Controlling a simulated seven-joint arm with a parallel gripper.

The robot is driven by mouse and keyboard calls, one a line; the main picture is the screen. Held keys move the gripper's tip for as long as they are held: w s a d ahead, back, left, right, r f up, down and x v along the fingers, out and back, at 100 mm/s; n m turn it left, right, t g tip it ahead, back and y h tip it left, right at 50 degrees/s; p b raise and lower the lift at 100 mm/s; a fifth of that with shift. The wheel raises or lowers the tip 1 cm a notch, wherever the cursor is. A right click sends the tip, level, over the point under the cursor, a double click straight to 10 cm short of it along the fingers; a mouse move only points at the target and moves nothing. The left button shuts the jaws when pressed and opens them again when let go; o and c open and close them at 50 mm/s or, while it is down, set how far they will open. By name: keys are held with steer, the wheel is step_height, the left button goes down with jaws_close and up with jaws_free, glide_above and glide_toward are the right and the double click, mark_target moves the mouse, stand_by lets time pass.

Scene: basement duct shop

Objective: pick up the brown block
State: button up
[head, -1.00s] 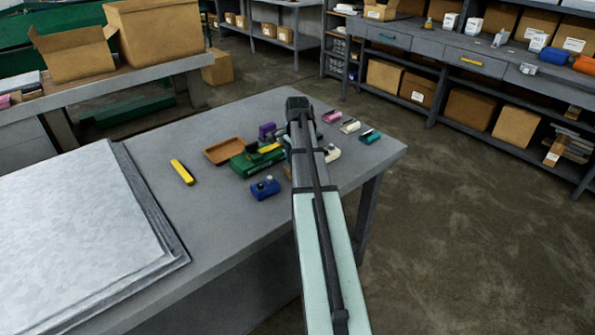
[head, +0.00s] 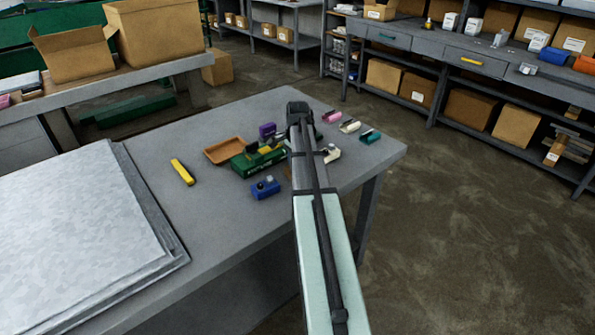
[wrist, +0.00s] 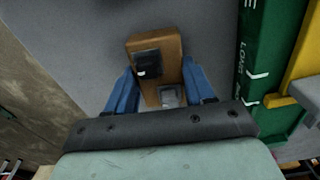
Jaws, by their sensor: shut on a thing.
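The brown block (wrist: 172,47) shows in the wrist view between the two blue fingers of my gripper (wrist: 160,82), with a dark patch and a grey part on its upper face. The fingers are shut on it, one on each side. Grey table surface lies around it; how far the block is from the table, if at all, I cannot tell. In the head view my arm hides the fingers and most or all of the block.
A green box (wrist: 262,60) with a yellow thing (wrist: 308,45) stands right of my gripper in the wrist view. In the head view, an orange-brown tray (head: 212,157), a blue object (head: 265,190) and a yellow object (head: 182,172) lie left of my arm. Small coloured items (head: 370,137) lie right.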

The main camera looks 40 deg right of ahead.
steer(key=c, duration=0.4)
steer(key=shift+o, duration=0.2)
